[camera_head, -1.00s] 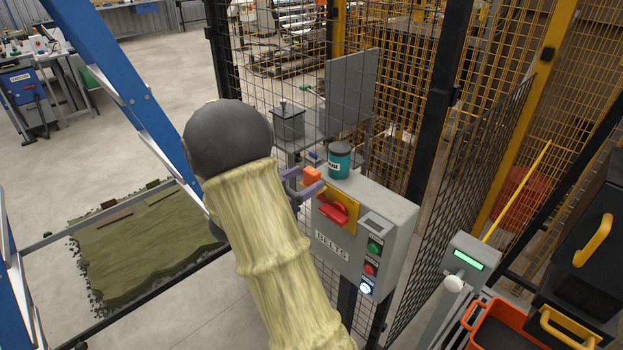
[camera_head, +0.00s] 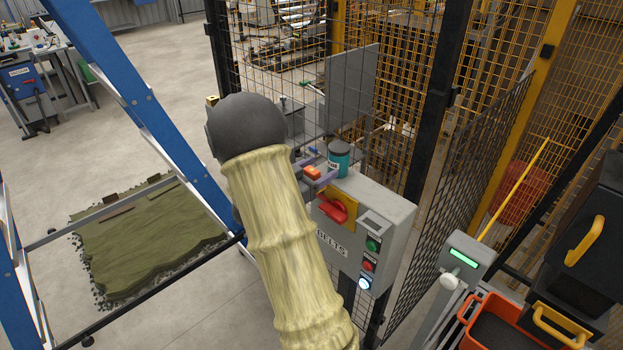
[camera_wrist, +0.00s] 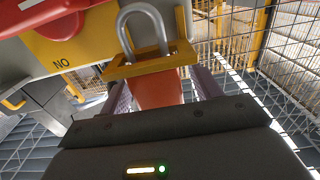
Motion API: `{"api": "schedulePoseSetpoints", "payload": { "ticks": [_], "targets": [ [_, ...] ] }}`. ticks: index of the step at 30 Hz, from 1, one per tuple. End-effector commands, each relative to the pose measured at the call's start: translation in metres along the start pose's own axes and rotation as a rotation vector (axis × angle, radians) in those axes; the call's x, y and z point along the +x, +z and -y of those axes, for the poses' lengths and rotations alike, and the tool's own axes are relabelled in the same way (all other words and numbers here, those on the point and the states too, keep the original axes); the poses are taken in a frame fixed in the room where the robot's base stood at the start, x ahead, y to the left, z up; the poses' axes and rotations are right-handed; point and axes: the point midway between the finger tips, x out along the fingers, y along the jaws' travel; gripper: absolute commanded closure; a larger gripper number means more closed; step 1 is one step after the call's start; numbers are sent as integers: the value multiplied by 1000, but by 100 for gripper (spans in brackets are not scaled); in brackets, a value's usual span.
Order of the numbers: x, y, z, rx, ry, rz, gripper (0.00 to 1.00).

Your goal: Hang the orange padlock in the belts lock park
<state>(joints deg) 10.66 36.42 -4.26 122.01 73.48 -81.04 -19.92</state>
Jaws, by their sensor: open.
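The orange padlock (camera_head: 319,172) is at the back left edge of the grey BELTS box (camera_head: 385,215), left of the teal tin. In the wrist view its orange body (camera_wrist: 157,90) lies between the two fingers of my gripper (camera_wrist: 160,92). Its grey shackle (camera_wrist: 143,12) stands up at a yellow bracket (camera_wrist: 128,72); I cannot tell whether it passes through it. My gripper is open, with purplish fingers on either side of the padlock. The red rotary handle (camera_head: 335,211) sits on a yellow plate on the box front.
A teal tin (camera_head: 339,160) stands on the box top. Mesh fencing (camera_head: 390,120) is behind and right. A blue frame (camera_head: 125,85) is on the left, with turf (camera_head: 150,235) on the floor. A grey post with a green display (camera_head: 465,257) and an orange crate (camera_head: 470,312) are at right.

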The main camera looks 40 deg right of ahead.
Motion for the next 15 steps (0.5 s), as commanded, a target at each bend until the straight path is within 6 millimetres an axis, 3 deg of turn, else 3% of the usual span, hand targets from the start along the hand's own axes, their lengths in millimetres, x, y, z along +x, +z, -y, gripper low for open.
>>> {"api": "schedulePoseSetpoints", "payload": {
  "ticks": [3,11,15],
  "targets": [
    [0,0,0,0,0,0,36],
    [0,0,0,0,0,0,87],
    [0,0,0,0,0,-1,87]
  ]
}}
